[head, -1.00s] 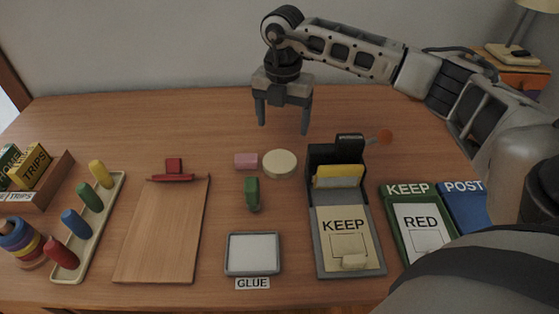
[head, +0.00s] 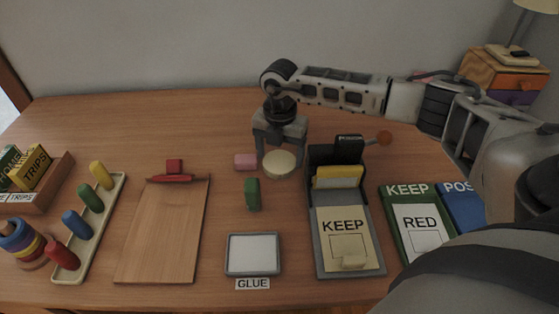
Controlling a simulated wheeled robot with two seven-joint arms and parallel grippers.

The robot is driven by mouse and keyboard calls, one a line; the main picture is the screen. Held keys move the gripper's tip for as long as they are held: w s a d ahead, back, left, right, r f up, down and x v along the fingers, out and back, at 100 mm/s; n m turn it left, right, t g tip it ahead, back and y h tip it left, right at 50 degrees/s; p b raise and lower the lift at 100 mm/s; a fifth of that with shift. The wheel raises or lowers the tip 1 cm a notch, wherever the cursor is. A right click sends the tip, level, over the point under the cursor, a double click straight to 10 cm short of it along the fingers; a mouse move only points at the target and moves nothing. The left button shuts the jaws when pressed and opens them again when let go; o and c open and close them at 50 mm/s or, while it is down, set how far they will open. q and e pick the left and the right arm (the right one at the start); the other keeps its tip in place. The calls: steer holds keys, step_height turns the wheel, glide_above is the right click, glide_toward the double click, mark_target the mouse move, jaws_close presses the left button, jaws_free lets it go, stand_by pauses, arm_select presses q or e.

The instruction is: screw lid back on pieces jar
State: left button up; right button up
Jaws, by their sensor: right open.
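A cream round disc (head: 279,164), which looks like the lid, lies flat at the middle of the table. I cannot tell whether a jar is under it, and no other jar is clearly visible. My right gripper (head: 280,153) is open, pointing down, with one finger on each side of the disc's far part. I cannot tell whether the fingers touch it. My left gripper is not in view.
A pink block (head: 246,162) and a green piece (head: 252,193) lie close to the left. A grey holder with a KEEP card (head: 345,235) stands close to the right. A wooden board (head: 163,235) and a GLUE tray (head: 253,256) lie nearer. The back left table is clear.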

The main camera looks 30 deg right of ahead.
steer(key=shift+f, duration=0.75)
steer(key=c, duration=0.6)
steer(key=shift+r, duration=0.1)
